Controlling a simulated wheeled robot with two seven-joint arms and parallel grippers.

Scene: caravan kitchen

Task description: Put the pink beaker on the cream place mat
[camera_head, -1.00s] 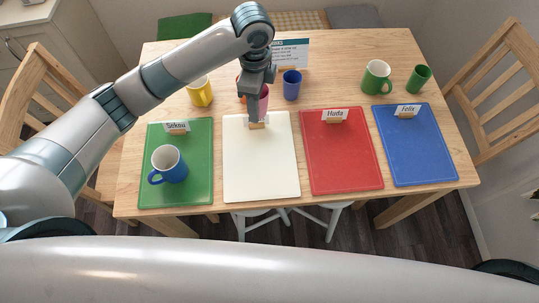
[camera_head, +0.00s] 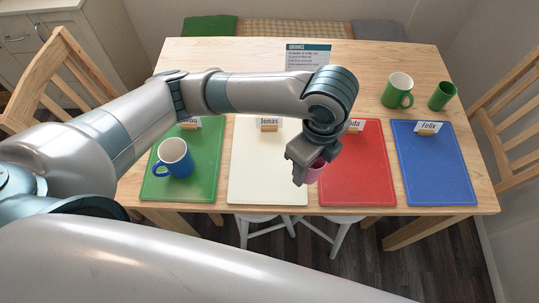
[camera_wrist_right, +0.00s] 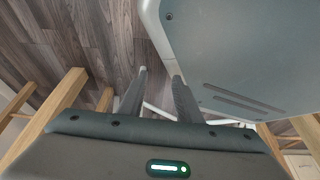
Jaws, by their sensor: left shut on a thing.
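The pink beaker (camera_head: 315,173) is held in my left gripper (camera_head: 306,174), which is shut on it. In the head view the beaker appears by the border of the cream place mat (camera_head: 262,175) and the red mat, toward their front part. I cannot tell its exact height; part of it is hidden by the gripper. The cream mat carries a name card reading Jonas (camera_head: 268,125), and no drinking vessel shows on its visible part. My right gripper (camera_wrist_right: 159,88) is open and empty in the right wrist view, with the floor behind it.
A blue mug (camera_head: 174,158) stands on the green mat (camera_head: 207,180). The red mat (camera_head: 358,180) and blue mat (camera_head: 436,175) are bare apart from name cards. A green mug (camera_head: 397,90) and green beaker (camera_head: 442,96) stand at the back right.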

